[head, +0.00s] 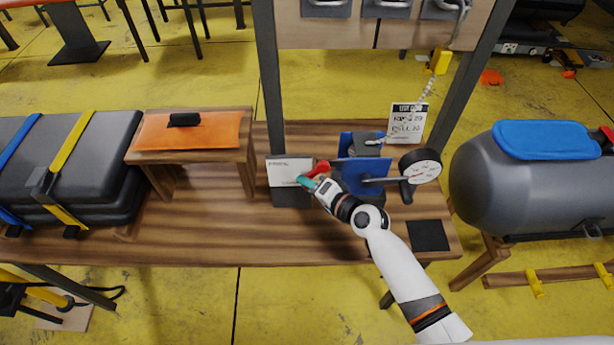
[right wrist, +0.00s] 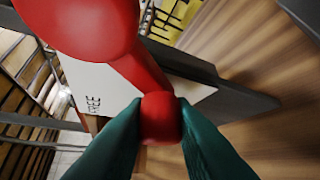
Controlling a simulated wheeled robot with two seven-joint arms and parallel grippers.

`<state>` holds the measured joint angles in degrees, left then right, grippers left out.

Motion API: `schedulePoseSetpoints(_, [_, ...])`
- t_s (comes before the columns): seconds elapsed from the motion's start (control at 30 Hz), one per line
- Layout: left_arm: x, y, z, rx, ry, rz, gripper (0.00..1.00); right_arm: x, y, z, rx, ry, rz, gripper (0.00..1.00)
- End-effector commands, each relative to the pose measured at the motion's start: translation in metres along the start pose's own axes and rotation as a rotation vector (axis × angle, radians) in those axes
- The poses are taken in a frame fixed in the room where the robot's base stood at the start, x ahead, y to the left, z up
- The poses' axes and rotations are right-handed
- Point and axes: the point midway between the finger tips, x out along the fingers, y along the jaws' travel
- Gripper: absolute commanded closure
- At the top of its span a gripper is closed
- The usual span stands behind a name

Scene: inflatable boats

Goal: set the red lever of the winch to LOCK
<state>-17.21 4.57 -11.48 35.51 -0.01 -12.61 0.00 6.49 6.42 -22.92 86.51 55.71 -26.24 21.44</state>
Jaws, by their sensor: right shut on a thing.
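The winch (head: 362,176) is blue and stands on the wooden bench, with a red lever (head: 319,168) at its left side. A white label plate (head: 289,171) sits beside the lever on a dark block. My right gripper (head: 307,182) reaches in from the lower right, its teal fingers at the lever. In the right wrist view the fingers are shut on the red knob (right wrist: 160,119) at the lever's end. The word FREE is readable on the white plate (right wrist: 100,100) there; LOCK cannot be read. My left gripper is not in view.
A round gauge (head: 420,166) stands right of the winch, near my right arm. A small wooden stand with an orange top (head: 190,134) is to the left. The bench front between them is clear.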

Motion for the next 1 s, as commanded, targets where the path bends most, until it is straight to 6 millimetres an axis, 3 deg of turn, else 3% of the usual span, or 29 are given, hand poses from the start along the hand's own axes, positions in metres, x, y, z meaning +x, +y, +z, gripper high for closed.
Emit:
schedulePoseSetpoints(0.27, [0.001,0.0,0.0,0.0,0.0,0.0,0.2,0.0,-0.002,0.0,-0.004,0.0,-0.003,1.0])
schedulePoseSetpoints(0.3, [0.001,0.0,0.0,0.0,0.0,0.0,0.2,0.0,-0.002,0.0,-0.004,0.0,-0.003,0.74])
schedulePoseSetpoints(0.4, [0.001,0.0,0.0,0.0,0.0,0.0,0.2,0.0,-0.002,0.0,-0.004,0.0,-0.003,0.57])
schedulePoseSetpoints(0.77, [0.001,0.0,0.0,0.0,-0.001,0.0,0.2,-0.004,-0.002,0.0,-0.002,-0.001,-0.002,0.57])
schedulePoseSetpoints(1.0, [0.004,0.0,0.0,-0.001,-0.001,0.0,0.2,-0.04,-0.004,0.0,-0.005,-0.001,-0.003,0.57])
